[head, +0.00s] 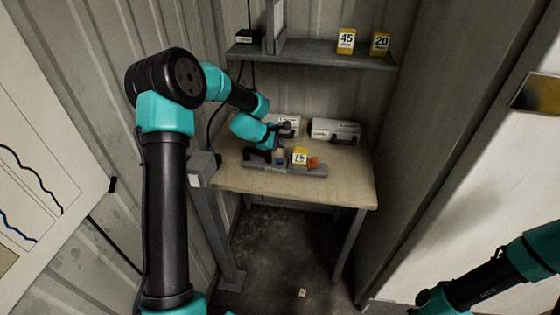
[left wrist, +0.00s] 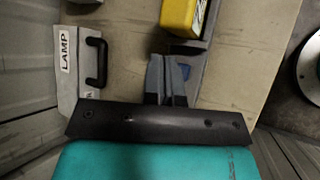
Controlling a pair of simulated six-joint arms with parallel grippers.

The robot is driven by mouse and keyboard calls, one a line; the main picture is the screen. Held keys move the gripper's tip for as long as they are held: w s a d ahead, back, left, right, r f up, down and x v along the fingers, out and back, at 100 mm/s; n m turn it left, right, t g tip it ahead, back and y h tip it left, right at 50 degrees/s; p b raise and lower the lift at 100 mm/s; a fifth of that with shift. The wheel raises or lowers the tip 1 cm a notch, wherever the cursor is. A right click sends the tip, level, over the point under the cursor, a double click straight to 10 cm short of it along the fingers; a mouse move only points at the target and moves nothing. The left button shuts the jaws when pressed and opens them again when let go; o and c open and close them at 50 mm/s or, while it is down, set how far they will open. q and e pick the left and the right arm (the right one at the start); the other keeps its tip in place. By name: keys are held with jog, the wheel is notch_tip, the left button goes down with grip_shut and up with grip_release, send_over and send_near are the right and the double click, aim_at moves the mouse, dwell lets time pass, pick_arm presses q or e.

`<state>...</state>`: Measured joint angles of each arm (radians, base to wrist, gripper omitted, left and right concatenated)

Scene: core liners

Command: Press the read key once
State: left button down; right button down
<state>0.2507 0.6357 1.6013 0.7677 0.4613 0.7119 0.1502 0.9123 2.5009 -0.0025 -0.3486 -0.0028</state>
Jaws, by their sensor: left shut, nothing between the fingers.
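My left gripper (head: 281,158) is over the grey bar-shaped device (head: 310,171) on the table, with its fingers pointing down. In the left wrist view its fingers (left wrist: 168,82) are together and empty. Whether the fingers touch the device cannot be told.
A box labelled LAMP (left wrist: 77,70) with a black handle lies beside the gripper. A pale case (head: 335,131) stands at the table's back. A shelf (head: 310,56) above holds yellow blocks marked 45 (head: 346,41) and 20 (head: 380,44). The table's (head: 345,185) front right is clear.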

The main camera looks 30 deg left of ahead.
aim_at(280, 162)
pick_arm(q)
jog(key=shift+f, duration=2.35)
jog(key=shift+f, duration=0.4)
dwell(0.6)
jog(key=shift+s+f, duration=0.15)
jog(key=shift+f, duration=0.35)
jog(key=shift+s+f, duration=0.15)
jog(key=shift+f, duration=0.35)
dwell(1.0)
jog(key=shift+r, duration=0.55)
jog(key=shift+w+r, duration=0.2)
jog(key=shift+r, duration=2.55)
